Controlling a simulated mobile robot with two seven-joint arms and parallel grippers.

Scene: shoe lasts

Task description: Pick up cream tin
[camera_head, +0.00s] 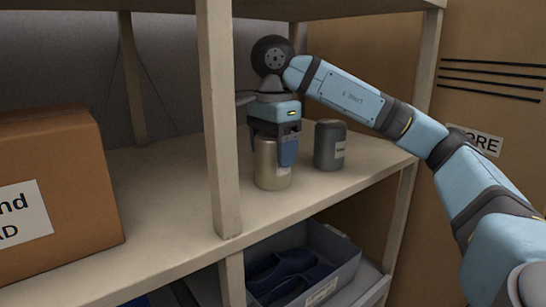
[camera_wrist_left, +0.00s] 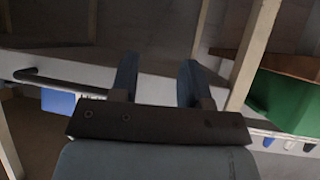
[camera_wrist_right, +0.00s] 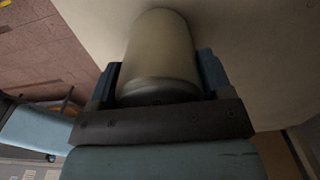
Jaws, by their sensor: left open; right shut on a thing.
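The cream tin (camera_head: 271,172) stands upright on the shelf in the head view, right of the wooden post. My right gripper (camera_head: 275,152) comes down over it from above and is shut on its upper part. In the right wrist view the cream tin (camera_wrist_right: 158,55) sits between the two fingers of my right gripper (camera_wrist_right: 160,80). In the head view its base seems to rest on the shelf. My left gripper (camera_wrist_left: 155,75) shows in the left wrist view, open and empty. The left arm is not in the head view.
A dark grey tin (camera_head: 329,147) stands just right of the cream tin. A wooden post (camera_head: 219,120) rises close on the left. A cardboard box (camera_head: 60,180) fills the left of the shelf (camera_head: 165,200). Below is a grey bin (camera_head: 340,262) with dark blue shoes (camera_head: 285,275).

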